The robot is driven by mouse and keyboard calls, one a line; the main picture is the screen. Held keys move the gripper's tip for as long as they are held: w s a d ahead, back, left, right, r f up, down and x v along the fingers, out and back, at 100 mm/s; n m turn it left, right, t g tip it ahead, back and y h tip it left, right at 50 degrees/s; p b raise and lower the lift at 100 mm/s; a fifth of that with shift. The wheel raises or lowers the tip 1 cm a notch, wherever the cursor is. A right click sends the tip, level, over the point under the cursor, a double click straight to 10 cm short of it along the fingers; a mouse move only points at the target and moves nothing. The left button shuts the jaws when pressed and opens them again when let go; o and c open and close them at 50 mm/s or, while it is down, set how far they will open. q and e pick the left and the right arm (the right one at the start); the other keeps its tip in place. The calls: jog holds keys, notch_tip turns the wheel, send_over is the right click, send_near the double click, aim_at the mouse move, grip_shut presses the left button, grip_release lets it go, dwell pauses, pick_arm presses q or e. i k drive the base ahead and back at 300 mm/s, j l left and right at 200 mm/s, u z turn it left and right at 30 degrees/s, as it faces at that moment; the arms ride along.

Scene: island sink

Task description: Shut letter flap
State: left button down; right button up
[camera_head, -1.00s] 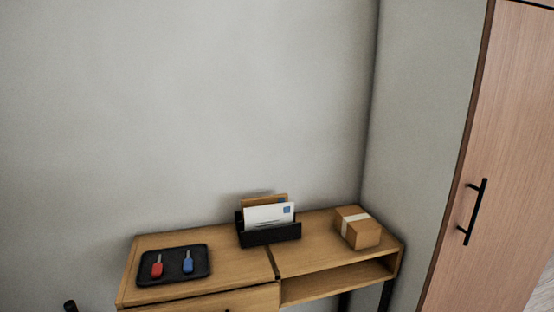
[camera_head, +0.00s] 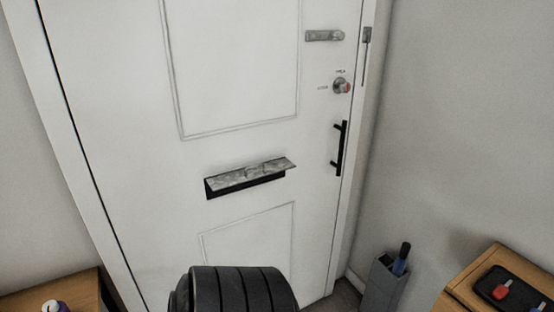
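The letter flap (camera_head: 250,174) is a grey metal plate in the middle of the white door (camera_head: 240,75). It is raised and sticks out from the door, with the dark slot (camera_head: 222,190) showing under it. A black ribbed rounded part, which looks like part of my own arm, stands at the bottom centre in front of the door's lower panel. Neither gripper's fingers show in the view.
A black door handle (camera_head: 340,148), a round lock knob (camera_head: 342,86) and a bolt (camera_head: 324,36) are on the door's right side. A grey umbrella stand (camera_head: 383,284) stands right of the door. Wooden furniture stands at bottom left (camera_head: 60,288) and bottom right (camera_head: 463,289).

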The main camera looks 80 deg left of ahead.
aim_at(261, 170)
jog(key=k+j+u, duration=0.1)
jog(key=u, duration=2.35)
